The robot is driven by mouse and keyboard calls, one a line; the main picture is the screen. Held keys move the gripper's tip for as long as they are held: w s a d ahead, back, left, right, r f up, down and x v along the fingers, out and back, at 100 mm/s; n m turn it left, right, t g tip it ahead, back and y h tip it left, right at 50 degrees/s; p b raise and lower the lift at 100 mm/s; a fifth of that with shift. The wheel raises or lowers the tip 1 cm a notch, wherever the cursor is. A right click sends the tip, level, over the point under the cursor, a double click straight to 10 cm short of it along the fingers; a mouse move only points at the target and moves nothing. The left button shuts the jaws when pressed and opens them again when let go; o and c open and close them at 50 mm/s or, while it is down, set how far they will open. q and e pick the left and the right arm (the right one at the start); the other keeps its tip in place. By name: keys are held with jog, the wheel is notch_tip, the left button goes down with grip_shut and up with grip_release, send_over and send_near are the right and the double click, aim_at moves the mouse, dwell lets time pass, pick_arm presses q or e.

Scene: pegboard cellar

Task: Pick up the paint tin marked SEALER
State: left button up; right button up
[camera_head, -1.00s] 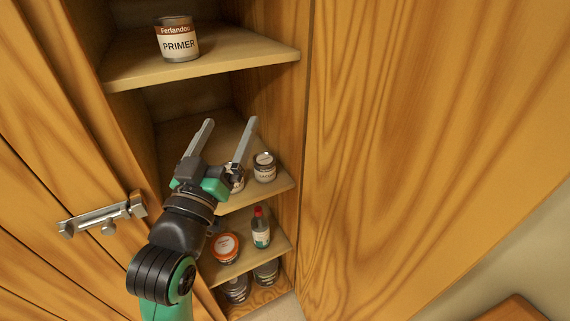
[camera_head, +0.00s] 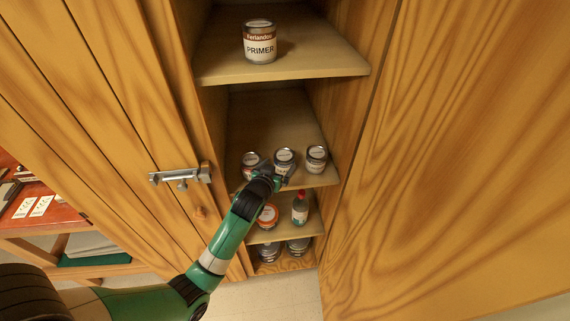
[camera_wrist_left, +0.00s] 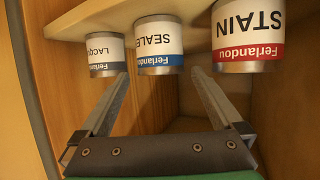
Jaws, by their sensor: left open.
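The SEALER tin (camera_head: 284,160) is the middle of three tins on the cupboard's second shelf. In the left wrist view, which shows the labels upside down, the SEALER tin (camera_wrist_left: 158,48) has a white label with a blue band. My left gripper (camera_head: 284,174) is in front of it at the shelf edge. In the wrist view, the open, empty fingers (camera_wrist_left: 160,74) point toward the SEALER tin, one toward each side. I cannot tell whether the tips touch it. My right gripper is not in view.
The red-banded STAIN tin (camera_wrist_left: 248,35) and the LACQUER tin (camera_wrist_left: 106,54) flank it closely. A PRIMER tin (camera_head: 260,42) stands on the shelf above. Below are an orange-lidded tin (camera_head: 267,215) and a red-capped bottle (camera_head: 300,208). The cupboard door (camera_head: 450,150) fills the right.

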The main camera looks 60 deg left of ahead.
aim_at(284, 158)
pick_arm(q)
jog(key=shift+x, duration=0.95)
jog(key=shift+w+a+f+b, duration=0.2)
jog(key=shift+f+b, duration=0.05)
jog(key=shift+b, duration=0.05)
jog(key=b+x, duration=0.1)
jog(key=x, duration=0.3)
jog(key=shift+w+a+b, duration=0.15)
jog(key=shift+a+b, duration=0.05)
jog(key=shift+b, duration=0.15)
jog(key=c, duration=1.4)
jog(key=shift+r, duration=0.15)
